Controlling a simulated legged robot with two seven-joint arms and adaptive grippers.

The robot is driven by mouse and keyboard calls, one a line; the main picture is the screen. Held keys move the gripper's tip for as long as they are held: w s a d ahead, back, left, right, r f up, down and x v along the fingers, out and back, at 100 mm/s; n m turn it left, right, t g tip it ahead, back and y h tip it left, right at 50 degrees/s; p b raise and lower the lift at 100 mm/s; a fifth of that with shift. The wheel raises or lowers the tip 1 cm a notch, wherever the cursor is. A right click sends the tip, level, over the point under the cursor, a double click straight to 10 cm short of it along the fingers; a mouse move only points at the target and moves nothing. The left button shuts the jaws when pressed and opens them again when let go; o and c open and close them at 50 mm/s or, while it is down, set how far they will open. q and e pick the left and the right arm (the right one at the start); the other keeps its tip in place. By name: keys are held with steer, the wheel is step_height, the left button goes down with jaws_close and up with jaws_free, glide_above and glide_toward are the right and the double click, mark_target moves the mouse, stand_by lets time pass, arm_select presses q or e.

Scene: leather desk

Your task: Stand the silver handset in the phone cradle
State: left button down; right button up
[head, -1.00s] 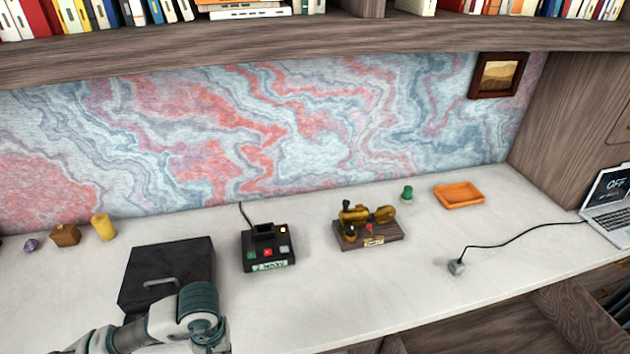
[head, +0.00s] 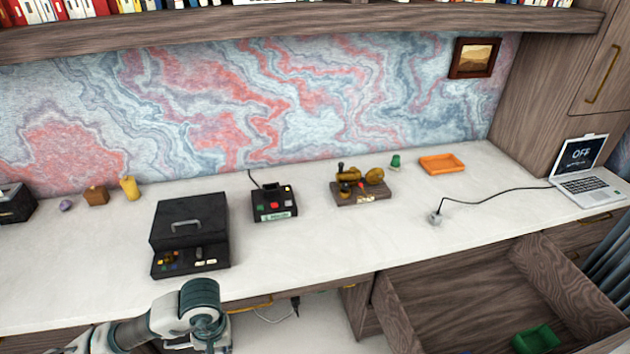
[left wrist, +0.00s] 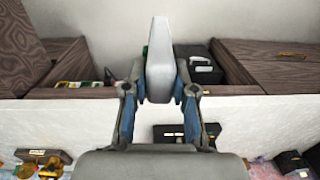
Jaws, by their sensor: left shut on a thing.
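The silver handset (left wrist: 159,62) is a pale grey, tapered bar in the left wrist view. My left gripper (left wrist: 160,92) is shut on it, with the blue-padded fingers on either side and the handset sticking up past the tips. The head view shows my left arm at the lower left, in front of the desk; the handset does not show there. The phone cradle (head: 273,205) is a small black unit with coloured buttons, a pale label and a cable behind. It stands on the desk, apart from my arm. My right gripper is not in view.
A black lidded box (head: 190,225) stands left of the cradle, and a brass instrument on a wooden base (head: 361,190) to its right. An orange tray (head: 442,164) and a laptop (head: 585,175) are farther right. An open drawer (head: 460,300) juts out at the lower right.

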arm_select(q)
steer(key=w+d+f+m+p, duration=0.1)
steer(key=w+f, duration=0.3)
steer(key=w, duration=0.6)
steer(key=shift+w+d+m+p, duration=0.2)
steer(key=shift+w+m+p, duration=0.25)
steer(key=shift+m, duration=0.35)
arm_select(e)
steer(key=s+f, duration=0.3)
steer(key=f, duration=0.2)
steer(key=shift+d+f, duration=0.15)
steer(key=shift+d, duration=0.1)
arm_select(q)
steer(key=shift+s+a+f, duration=0.1)
steer(key=shift+s, duration=0.05)
